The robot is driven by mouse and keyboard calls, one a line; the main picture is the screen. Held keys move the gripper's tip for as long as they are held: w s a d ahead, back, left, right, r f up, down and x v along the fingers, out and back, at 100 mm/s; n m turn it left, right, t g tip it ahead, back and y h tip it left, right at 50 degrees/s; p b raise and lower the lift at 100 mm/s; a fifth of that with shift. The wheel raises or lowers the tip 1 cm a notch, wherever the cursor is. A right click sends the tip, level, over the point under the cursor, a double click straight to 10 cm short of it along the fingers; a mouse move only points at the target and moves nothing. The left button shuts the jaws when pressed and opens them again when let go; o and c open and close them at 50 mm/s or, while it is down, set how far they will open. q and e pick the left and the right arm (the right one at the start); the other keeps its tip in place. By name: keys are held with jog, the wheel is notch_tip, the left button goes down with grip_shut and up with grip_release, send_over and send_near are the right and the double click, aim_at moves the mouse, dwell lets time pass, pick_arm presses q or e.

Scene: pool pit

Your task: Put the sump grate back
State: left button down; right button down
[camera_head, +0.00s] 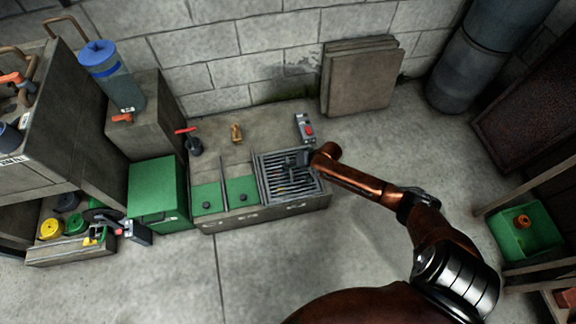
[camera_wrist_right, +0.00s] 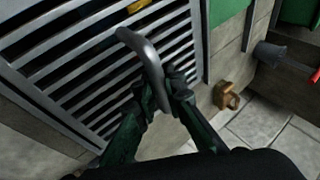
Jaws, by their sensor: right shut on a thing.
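The sump grate (camera_head: 272,176), a grey barred panel, lies over the right-hand compartment of the low concrete pit block (camera_head: 265,214). In the right wrist view the grate's bars (camera_wrist_right: 90,70) fill the left side, and a curved grey handle (camera_wrist_right: 147,62) stands up from it. My right gripper (camera_wrist_right: 162,98) is shut on this handle, one dark green finger on each side. In the head view the right gripper (camera_head: 298,160) is over the grate's upper right part. I cannot tell if the grate sits flush. Yellow and reddish bits show between the bars. The left gripper is out of view.
Two green panels (camera_head: 242,191) with dark knobs lie left of the grate. Behind are a brass-coloured piece (camera_head: 236,133), a dark cup (camera_head: 195,146) with a red handle, and a grey-and-red device (camera_head: 305,128). Slabs (camera_head: 358,80) lean on the wall. The front floor is clear.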

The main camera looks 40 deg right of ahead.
jog(key=shift+w, duration=0.1)
dwell(0.5)
jog(key=c, duration=2)
grip_release()
jog(key=shift+o, duration=0.3)
jog(key=shift+f, duration=0.15)
jog(key=v, duration=1.2)
jog(key=shift+d, duration=0.1)
